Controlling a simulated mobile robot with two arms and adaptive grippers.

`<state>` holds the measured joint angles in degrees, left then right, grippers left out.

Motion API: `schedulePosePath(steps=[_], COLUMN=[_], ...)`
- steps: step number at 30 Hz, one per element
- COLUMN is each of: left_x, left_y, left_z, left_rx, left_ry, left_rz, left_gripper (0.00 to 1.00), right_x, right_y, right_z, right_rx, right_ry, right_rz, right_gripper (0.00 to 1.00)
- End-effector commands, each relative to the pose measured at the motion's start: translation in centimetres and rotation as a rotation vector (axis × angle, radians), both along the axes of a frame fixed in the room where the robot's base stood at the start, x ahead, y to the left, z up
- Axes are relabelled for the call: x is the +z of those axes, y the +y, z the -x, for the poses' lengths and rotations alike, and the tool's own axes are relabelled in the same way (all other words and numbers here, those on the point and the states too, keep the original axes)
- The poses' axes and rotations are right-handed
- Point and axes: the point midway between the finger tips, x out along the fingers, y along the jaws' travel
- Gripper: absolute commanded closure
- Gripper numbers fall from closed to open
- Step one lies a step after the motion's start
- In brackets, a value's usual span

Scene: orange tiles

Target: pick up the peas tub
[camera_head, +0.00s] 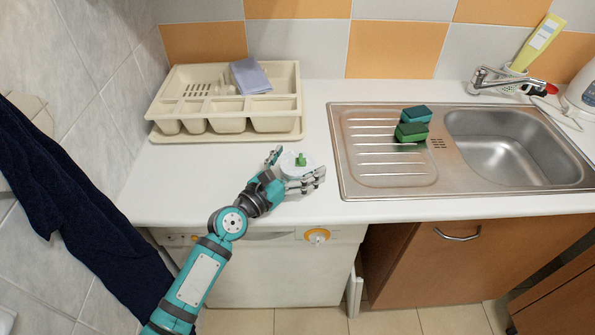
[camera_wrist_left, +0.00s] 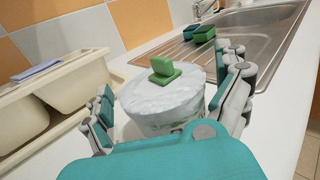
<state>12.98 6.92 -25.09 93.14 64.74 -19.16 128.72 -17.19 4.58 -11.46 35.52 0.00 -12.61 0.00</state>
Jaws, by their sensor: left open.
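The peas tub is a round white tub (camera_head: 291,165) with a green knob on its lid. It stands upright on the white counter, between the dish rack and the sink. My left gripper (camera_head: 296,168) is open, with its fingers on either side of the tub. In the left wrist view the tub (camera_wrist_left: 163,98) sits between the fingers of the gripper (camera_wrist_left: 165,105), and my teal palm hides its lower front. I cannot tell whether any finger touches it. My right gripper is in neither view.
A cream dish rack (camera_head: 225,122) with a grey-blue cloth (camera_head: 250,76) stands at the back left. Green sponges (camera_head: 412,131) lie on the steel drainboard (camera_head: 385,172) to the right, beside the sink basin (camera_head: 508,150). The counter (camera_head: 170,180) left of the tub is clear.

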Motion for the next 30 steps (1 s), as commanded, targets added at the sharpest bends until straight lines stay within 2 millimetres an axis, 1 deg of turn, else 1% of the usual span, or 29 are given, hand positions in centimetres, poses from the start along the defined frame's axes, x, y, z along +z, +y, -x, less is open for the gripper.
schedulePosePath(steps=[4, 5, 19, 26, 29, 30], left_x=[0.0, 0.0, -0.1, 0.0, 0.6, 1.0], left_y=[0.0, 0.0, 0.0, 0.0, -0.1, -0.1], left_z=[0.0, 0.0, 0.1, 0.0, 0.1, 0.1], left_rx=[0.0, 0.0, 0.0, 0.0, -0.003, -0.002], left_ry=[0.0, 0.001, 0.001, 0.0, -0.002, -0.003], left_rz=[0.0, -0.001, 0.0, 0.0, 0.003, 0.005], left_gripper=[0.0, 0.01, 0.62, 0.63, 0.63, 0.63], right_x=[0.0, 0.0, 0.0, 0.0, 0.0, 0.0], right_y=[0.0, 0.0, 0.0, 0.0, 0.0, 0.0], right_z=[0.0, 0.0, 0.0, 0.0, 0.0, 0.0], right_rx=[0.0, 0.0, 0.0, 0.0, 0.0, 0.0], right_ry=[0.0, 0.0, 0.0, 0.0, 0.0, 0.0], right_rz=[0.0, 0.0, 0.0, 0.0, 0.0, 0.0], right_gripper=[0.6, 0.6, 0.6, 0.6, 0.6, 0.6])
